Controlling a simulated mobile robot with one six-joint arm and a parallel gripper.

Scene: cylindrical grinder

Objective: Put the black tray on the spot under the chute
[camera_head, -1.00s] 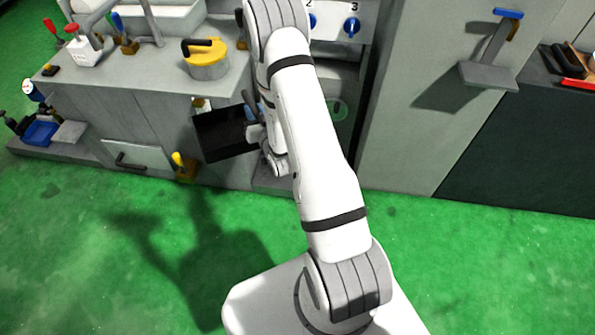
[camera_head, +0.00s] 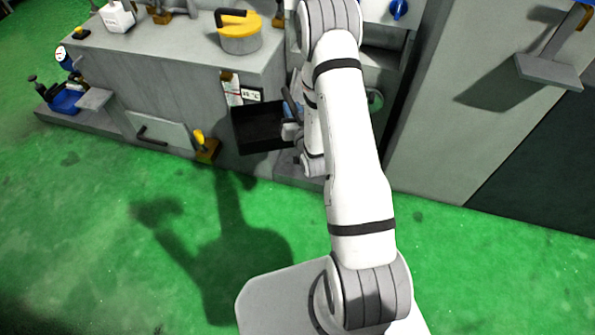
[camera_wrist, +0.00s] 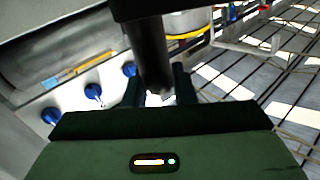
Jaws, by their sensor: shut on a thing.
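The black tray (camera_head: 262,128) is an open dark box in the head view, in front of the grey machine's front face and left of my arm. My gripper (camera_head: 291,113) is at its right side, shut on the tray's dark handle and holding it off the floor. In the wrist view, the fingers of my gripper (camera_wrist: 160,92) close around a dark bar (camera_wrist: 148,55); the tray's body is hard to make out there. A green round mark (camera_head: 375,101) shows in a recess right of my arm, partly hidden. I cannot make out the chute clearly.
A yellow-lidded pot (camera_head: 240,40) stands on the machine top. A yellow-handled lever (camera_head: 205,147) projects at the front, left of the tray. Blue knobs (camera_wrist: 94,91) line a panel. A grey cabinet (camera_head: 450,110) stands at right. The green floor (camera_head: 120,240) in front is clear.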

